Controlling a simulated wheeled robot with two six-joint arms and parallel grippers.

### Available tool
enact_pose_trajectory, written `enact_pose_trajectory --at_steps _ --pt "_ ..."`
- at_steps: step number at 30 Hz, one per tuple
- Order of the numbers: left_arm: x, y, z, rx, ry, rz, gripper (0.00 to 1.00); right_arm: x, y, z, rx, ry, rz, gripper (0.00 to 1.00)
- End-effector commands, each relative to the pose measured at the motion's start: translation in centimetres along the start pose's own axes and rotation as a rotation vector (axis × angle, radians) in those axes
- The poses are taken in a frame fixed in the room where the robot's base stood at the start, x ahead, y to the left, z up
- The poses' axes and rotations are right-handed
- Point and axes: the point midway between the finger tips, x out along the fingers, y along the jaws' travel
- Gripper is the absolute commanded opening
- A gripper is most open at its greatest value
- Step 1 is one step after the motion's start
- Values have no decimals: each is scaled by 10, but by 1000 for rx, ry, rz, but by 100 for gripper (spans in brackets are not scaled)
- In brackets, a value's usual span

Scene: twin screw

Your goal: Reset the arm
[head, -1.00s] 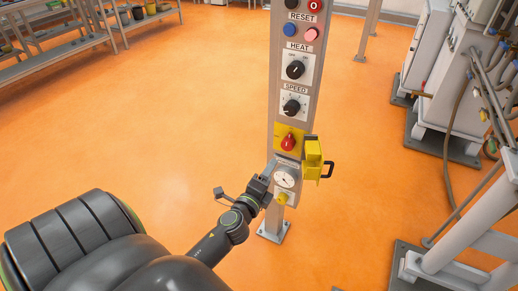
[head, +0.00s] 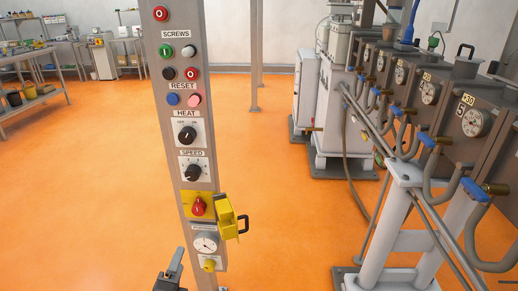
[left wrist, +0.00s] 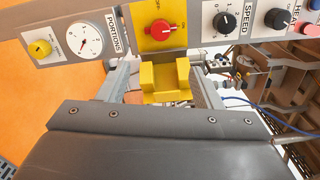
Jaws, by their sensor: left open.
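A grey control post (head: 176,120) stands upright in the head view, with a red rotary switch (head: 198,207) on a yellow plate. A yellow cover (head: 229,217) with a black handle hangs to the right of that switch, leaving the knob exposed. My left gripper (head: 174,266) shows at the bottom edge, below and left of the dial gauge (head: 205,243). In the left wrist view my left gripper (left wrist: 163,82) is open, with the yellow cover (left wrist: 165,80) seen between its fingers. I cannot tell whether they touch it. My right gripper is not in view.
The post also carries the SPEED knob (head: 194,171), the HEAT knob (head: 187,134) and blue and pink RESET buttons (head: 194,99). Machinery with pipes (head: 430,170) stands on the right. Shelves (head: 30,95) stand at the far left. The orange floor (head: 100,190) left of the post is clear.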

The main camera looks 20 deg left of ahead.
Motion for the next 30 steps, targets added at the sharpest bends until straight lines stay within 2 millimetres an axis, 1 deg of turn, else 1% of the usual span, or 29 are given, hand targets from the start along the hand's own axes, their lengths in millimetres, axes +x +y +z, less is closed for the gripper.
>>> enact_pose_trajectory --at_steps 2,5,8,9,11,12,14,15,17,18,20,21,23,24,26,27,29,30 --pt "0 2 0 -4 1 6 59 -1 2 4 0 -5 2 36" --pt "1 18 -2 -43 4 51 59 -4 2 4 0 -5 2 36" --pt "-2 57 -5 -138 6 157 59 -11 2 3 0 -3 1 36" --pt "-5 78 -7 -190 3 214 59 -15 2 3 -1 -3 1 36" --pt "-13 113 -10 -278 -9 309 59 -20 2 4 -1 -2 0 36" --pt "-20 136 -12 -339 -22 374 59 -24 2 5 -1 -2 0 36" --pt "-35 170 -15 -430 -50 470 59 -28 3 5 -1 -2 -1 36" --pt "-46 192 -17 -490 -73 532 59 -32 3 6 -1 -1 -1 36" --pt "-65 223 -20 -578 -114 624 59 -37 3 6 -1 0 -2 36" --pt "-80 242 -21 -636 -147 684 59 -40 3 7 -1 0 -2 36" --pt "-105 270 -24 -720 -204 772 59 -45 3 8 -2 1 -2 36" --pt "-123 287 -25 -776 -247 829 59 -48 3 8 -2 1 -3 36" --pt "-152 310 -26 -854 -319 912 59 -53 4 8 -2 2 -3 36" --pt "-173 324 -27 -906 -373 965 59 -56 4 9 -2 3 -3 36" --pt "-205 342 -28 -978 -458 1039 59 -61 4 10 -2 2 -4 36" --pt "-226 352 -29 -1022 -517 1083 59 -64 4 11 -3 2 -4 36" --pt "-257 364 -30 -1081 -607 1142 59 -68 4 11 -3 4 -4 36" --pt "-276 371 -30 -1116 -664 1174 59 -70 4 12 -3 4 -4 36"
